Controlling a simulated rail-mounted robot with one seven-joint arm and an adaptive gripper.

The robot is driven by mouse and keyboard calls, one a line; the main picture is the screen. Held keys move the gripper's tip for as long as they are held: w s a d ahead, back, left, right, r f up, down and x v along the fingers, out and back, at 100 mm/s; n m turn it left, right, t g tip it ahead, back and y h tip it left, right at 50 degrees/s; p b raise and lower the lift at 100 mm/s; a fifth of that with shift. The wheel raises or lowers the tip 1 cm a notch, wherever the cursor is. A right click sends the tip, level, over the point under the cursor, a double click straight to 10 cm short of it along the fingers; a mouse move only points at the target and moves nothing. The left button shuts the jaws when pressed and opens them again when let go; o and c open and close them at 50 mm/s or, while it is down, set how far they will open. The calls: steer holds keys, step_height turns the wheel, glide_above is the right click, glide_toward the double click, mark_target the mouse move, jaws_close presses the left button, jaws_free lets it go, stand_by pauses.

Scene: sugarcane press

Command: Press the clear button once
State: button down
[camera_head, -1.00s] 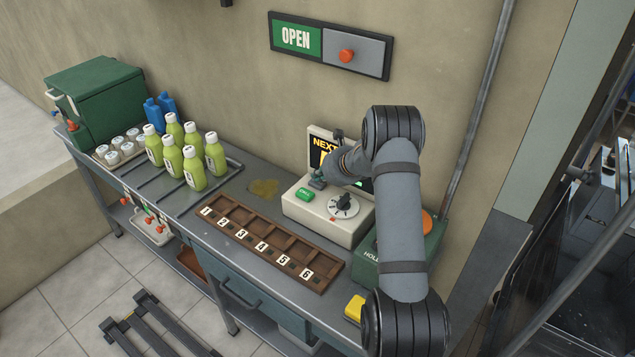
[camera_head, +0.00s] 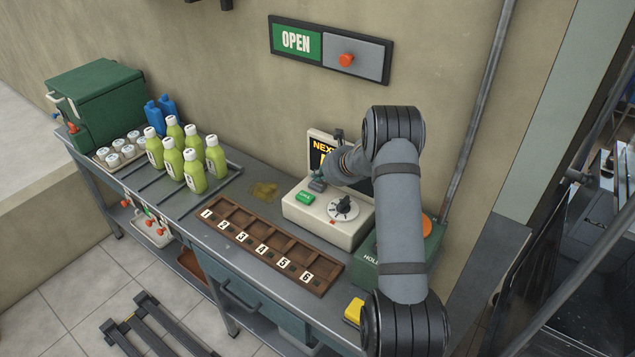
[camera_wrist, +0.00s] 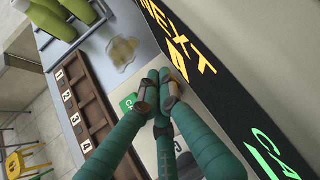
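The pale control box (camera_head: 329,217) stands at the back right of the bench with a green button, a dial and a display. The green button (camera_head: 305,197) has white lettering too small to read in full; it also shows partly in the wrist view (camera_wrist: 128,102), just left of my fingers. No button clearly reads "clear" in either view. My gripper (camera_wrist: 160,84) has its fingertips together, with nothing seen between them. In the head view it is low over the box, behind the green button; I cannot tell whether it touches. The surface under the fingertips is hidden.
The black display (camera_head: 318,147) shows yellow "NEXT" lettering and stands close behind my gripper. A dial (camera_head: 343,207) is to the right. A brown numbered tray (camera_head: 263,247) lies in front. Several green bottles (camera_head: 194,169) stand at the left. A green box (camera_head: 367,268) is at the right.

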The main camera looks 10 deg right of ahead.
mark_target(319, 185)
steer(key=shift+r, duration=0.2)
steer(key=shift+r+p, duration=2)
steer(key=shift+r, duration=0.45)
